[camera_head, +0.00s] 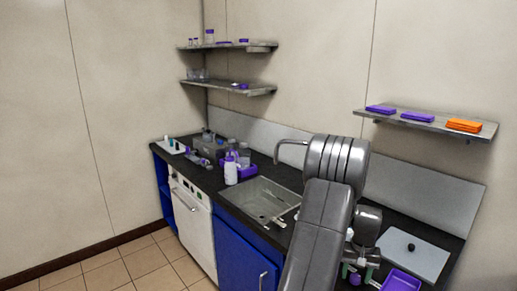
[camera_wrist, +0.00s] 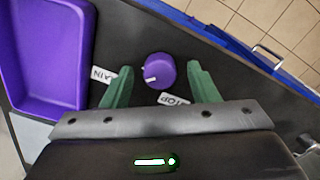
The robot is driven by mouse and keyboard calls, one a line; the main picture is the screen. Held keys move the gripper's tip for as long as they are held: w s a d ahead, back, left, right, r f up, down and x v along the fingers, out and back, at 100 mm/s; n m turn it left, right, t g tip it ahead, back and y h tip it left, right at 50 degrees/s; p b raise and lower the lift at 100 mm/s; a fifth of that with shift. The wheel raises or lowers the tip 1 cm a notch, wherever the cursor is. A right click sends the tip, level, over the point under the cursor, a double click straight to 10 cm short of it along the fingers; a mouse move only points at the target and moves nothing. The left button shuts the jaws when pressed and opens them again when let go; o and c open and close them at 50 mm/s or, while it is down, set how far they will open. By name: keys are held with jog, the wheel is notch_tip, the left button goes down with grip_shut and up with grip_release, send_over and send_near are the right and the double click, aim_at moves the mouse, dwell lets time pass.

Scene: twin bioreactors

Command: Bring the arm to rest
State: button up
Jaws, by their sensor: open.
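My arm rises in front of the counter in the head view, bent over its right part. A round purple knob (camera_wrist: 159,67) with a white mark lies beyond and between the fingertips, apart from both. In the head view the green fingers (camera_head: 355,273) show low over the counter, partly hidden by my arm.
A purple tray (camera_wrist: 88,50) lies left of the gripper in the wrist view. Labels reading STOP (camera_wrist: 174,99) and a partly hidden one (camera_wrist: 104,73) flank the knob.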

jog(key=n+p, duration=0.2)
jog(key=n, duration=0.3)
jog(key=shift+p, duration=0.35)
jog(key=shift+r, duration=0.1)
